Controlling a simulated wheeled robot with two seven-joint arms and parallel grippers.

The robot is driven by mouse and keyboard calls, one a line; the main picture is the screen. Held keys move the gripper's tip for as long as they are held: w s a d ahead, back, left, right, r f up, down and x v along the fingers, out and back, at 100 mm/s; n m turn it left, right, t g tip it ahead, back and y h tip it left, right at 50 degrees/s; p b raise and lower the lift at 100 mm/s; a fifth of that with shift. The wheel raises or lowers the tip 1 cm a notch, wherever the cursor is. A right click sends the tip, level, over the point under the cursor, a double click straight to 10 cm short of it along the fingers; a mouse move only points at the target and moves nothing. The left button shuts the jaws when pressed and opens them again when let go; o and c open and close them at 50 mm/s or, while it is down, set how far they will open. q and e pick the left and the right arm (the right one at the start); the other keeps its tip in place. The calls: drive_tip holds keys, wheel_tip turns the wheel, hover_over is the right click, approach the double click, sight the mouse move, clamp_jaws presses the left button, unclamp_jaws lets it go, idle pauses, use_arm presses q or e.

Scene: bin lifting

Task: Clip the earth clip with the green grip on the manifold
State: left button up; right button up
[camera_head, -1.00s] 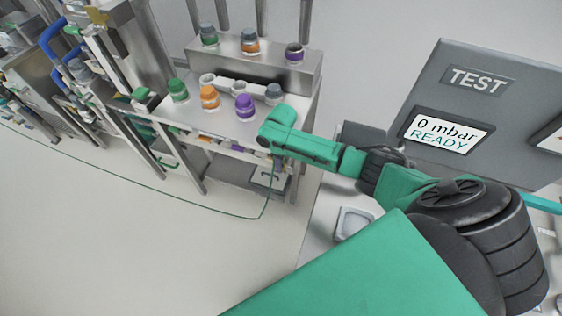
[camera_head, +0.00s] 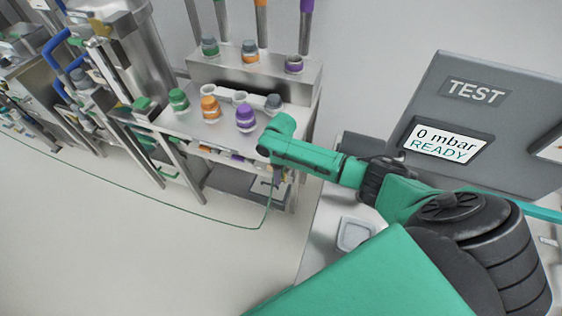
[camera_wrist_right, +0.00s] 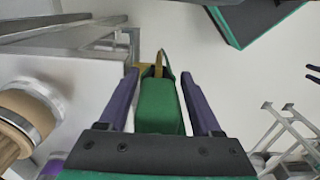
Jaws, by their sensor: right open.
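In the right wrist view, the earth clip's green grip (camera_wrist_right: 160,105) lies between the two fingers of my right gripper (camera_wrist_right: 158,78). The fingers are open, with a narrow gap visible on each side of the grip. The clip's brass-coloured jaw (camera_wrist_right: 158,62) points away from me, close to a steel edge; I cannot tell whether it bites on it. In the head view, my right gripper (camera_head: 275,178) is below my green forearm, at the right end of the steel manifold (camera_head: 255,79), and mostly hidden. A thin green cable (camera_head: 235,228) hangs from there. My left gripper is out of view.
Green, orange and purple couplings (camera_head: 246,118) stand on the manifold. A test panel (camera_head: 476,95) reading "0 mbar READY" stands to the right, and a small tray (camera_head: 356,234) lies below it. A tan cylinder (camera_wrist_right: 24,118) is close to the left finger. Open floor lies in front.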

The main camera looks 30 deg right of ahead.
wheel_tip(320, 180, up, 14)
drive_tip(key=shift+f+b, duration=0.1)
drive_tip(key=shift+b, duration=0.6)
drive_tip(key=shift+d, duration=0.1)
